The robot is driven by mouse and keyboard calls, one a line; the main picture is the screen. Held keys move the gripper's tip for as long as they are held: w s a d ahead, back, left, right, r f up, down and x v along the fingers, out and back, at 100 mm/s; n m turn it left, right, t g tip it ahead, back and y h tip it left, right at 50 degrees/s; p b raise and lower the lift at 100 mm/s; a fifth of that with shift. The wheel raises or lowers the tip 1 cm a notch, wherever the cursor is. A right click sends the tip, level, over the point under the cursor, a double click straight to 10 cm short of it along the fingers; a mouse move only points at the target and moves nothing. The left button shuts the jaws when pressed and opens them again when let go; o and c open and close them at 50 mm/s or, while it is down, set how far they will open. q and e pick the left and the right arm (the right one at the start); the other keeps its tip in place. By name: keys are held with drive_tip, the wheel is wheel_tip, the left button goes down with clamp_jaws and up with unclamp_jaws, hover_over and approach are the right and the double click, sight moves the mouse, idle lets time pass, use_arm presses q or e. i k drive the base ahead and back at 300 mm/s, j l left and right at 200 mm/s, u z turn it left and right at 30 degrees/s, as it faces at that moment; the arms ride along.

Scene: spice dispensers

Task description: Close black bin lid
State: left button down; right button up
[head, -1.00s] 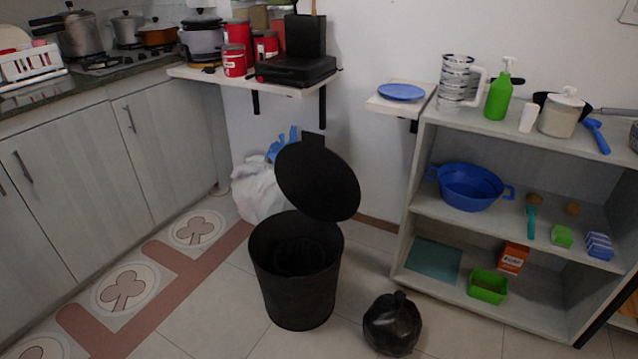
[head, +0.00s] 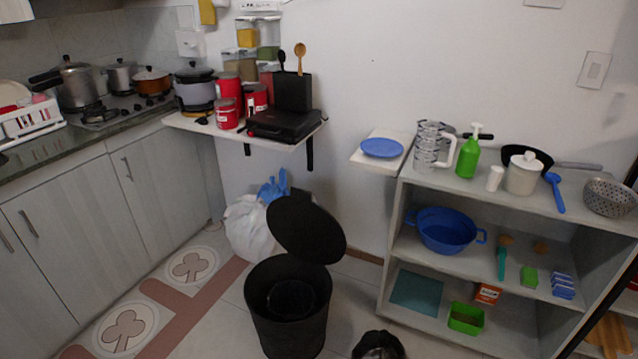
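The black bin (head: 290,322) stands on the tiled floor at the lower middle of the head view. Its round black lid (head: 306,229) is raised and tilted up at the back of the bin, so the dark inside of the bin shows. Neither of my grippers shows in the head view.
A white bag (head: 247,228) lies behind the bin, and a black bag (head: 379,346) is on the floor to its right. Grey cabinets (head: 85,215) are on the left. An open shelf unit (head: 395,265) stands on the right. A wall shelf (head: 205,128) hangs above.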

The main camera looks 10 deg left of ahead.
sight(304, 229)
drive_tip(key=i+j+z, duration=0.1)
drive_tip(key=z, duration=0.25)
drive_tip(key=j+z, duration=0.4)
drive_tip(key=i+j+z, duration=0.15)
drive_tip(key=z, duration=0.2)
